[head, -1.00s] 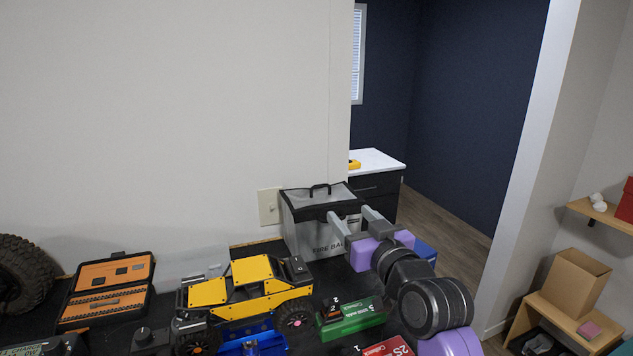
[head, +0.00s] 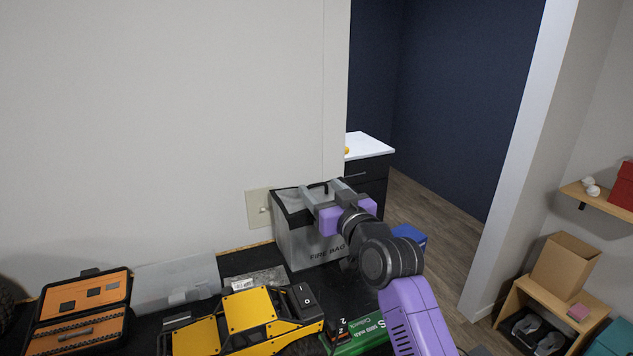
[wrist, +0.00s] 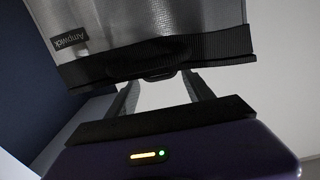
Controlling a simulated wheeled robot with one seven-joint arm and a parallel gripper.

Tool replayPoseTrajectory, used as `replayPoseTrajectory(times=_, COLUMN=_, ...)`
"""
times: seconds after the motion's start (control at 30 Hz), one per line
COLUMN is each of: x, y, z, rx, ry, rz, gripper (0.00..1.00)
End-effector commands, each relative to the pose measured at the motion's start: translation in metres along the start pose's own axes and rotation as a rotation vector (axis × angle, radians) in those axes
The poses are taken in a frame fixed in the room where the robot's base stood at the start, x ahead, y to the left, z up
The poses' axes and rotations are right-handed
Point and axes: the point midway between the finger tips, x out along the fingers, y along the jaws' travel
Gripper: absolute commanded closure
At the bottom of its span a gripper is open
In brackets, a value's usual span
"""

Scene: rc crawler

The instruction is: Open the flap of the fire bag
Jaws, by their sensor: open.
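The fire bag (head: 304,245) is a grey box-shaped bag with black trim, standing upright against the wall at the back of the table. Its flap (head: 291,200) lies over the top and looks closed, with a black handle on it. My gripper (head: 314,190) is open at the upper front edge of the bag, partly covering the flap. In the wrist view the bag's silver fabric (wrist: 150,25) and black trim fill the top. A dark loop (wrist: 160,72) hangs at the trim between my two fingertips (wrist: 160,80). I cannot tell whether the fingers touch it.
A yellow crawler (head: 245,322) stands on the black table left of my arm. A green box (head: 365,338) lies in front of the bag, and a blue item (head: 410,236) is to its right. An orange case (head: 80,307) lies open at far left.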

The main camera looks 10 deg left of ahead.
Motion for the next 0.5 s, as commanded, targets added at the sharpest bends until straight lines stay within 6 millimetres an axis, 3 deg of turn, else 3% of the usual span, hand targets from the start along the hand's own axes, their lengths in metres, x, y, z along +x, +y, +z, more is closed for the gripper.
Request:
replayPoseTrajectory(times=0.2, x=0.023, y=0.0, z=-0.001, rx=-0.001, ry=-0.001, rz=-0.001, gripper=0.4)
replayPoseTrajectory(times=0.5, x=0.03, y=0.0, z=0.0, rx=0.0, ry=0.001, rz=0.0, gripper=0.4)
